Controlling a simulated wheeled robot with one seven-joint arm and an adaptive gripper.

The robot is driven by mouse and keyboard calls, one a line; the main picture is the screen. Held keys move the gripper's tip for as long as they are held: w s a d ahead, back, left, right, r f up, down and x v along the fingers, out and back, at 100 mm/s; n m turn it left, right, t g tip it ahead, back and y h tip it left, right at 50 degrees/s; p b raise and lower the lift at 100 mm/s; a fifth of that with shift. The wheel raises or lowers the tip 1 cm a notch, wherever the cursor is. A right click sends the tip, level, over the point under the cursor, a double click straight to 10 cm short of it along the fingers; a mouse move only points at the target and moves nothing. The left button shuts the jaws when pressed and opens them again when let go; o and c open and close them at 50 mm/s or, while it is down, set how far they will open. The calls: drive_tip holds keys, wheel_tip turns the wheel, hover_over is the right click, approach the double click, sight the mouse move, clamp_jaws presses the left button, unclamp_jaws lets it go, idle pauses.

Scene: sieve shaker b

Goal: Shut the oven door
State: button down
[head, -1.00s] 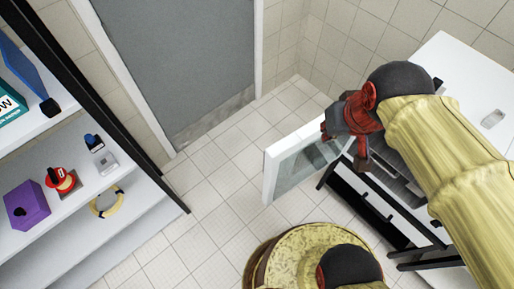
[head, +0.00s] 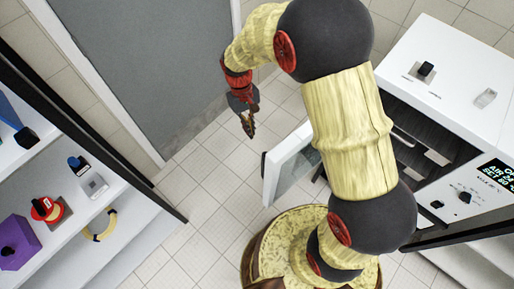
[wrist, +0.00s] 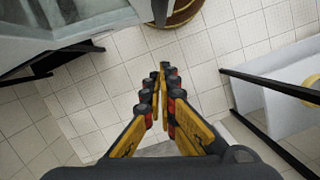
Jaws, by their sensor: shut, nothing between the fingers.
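The white oven (head: 447,75) stands at the right in the head view, and its dark inside (head: 425,150) shows. Its door (head: 288,163), a white frame with a glass pane, stands open, swung out to the left. A dark piece sits on the door's left edge. My arm hides part of the door and of the oven front. My gripper (head: 248,126) is shut and empty, above and left of the door in the head view, apart from it. In the wrist view my gripper (wrist: 160,76) points over bare floor, with the door (wrist: 75,22) at the upper left.
A shelf unit (head: 120,240) with a purple box (head: 18,243), a red item and a yellow ring (head: 100,228) stands at the left. A grey door (head: 150,70) is at the back.

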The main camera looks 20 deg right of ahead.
drive_tip(key=s+d+f+b, duration=0.1)
drive_tip(key=s+f+b, duration=0.3)
drive_tip(key=f, duration=0.5)
drive_tip(key=shift+s+d+f, duration=0.2)
drive_tip(key=shift+s+d, duration=0.15)
drive_tip(key=shift+s, duration=0.8)
